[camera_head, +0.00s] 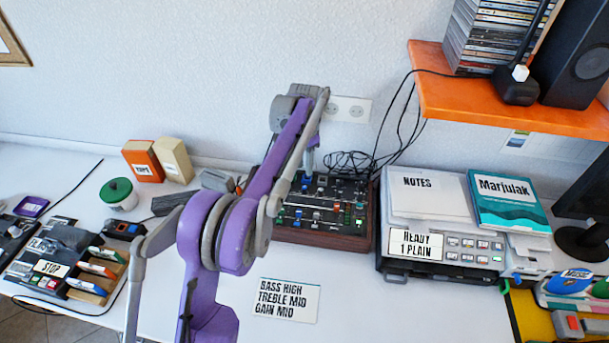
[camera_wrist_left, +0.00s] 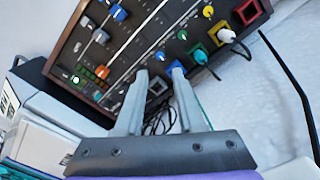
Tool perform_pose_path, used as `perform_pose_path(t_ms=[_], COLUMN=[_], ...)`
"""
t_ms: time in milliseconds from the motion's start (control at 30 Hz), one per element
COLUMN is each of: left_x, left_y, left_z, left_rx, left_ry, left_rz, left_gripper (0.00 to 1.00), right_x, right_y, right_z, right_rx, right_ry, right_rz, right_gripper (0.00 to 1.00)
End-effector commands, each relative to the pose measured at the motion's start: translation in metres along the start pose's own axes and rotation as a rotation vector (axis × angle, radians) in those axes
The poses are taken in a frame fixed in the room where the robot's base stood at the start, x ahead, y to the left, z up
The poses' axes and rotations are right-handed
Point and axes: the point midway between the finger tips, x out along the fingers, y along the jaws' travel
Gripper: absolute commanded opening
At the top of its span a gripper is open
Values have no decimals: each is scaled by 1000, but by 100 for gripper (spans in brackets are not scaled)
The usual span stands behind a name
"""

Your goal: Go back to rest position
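My left arm reaches over the white desk to the black mixer (camera_head: 350,210) with wooden sides. My left gripper (camera_head: 308,165) is above the mixer's back part, and its fingertips are partly hidden in the head view. In the left wrist view the two grey fingers (camera_wrist_left: 160,76) stand apart with nothing clearly held between them. They are close to the mixer's row of coloured sockets, near a blue one (camera_wrist_left: 178,71). I cannot tell whether a finger touches it. My right gripper is not in view.
A grey device (camera_head: 440,262) bearing notes and a teal book (camera_head: 508,200) stands right of the mixer. An orange shelf (camera_head: 510,108) overhangs at upper right. Black cables (camera_head: 350,160) lie behind the mixer. A label card (camera_head: 288,300) lies in front. A green-lidded jar (camera_head: 117,193) stands left.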

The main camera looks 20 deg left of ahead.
Motion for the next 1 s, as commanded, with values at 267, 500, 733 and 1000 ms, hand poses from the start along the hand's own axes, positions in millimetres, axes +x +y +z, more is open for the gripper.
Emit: perform_pose_path(t_ms=[267,500,733,1000], left_x=[-20,-20,-21,-55], left_y=[0,0,1,41], left_z=[0,0,1,30], left_rx=[0,0,-2,-66], left_ry=[0,0,2,67], left_rz=[0,0,-1,-38], left_gripper=[38,38,38,38], right_x=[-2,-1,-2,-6], right_y=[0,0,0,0], right_z=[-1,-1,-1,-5], right_rx=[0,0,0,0], right_ry=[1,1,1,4], right_rz=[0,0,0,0], right_gripper=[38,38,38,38])
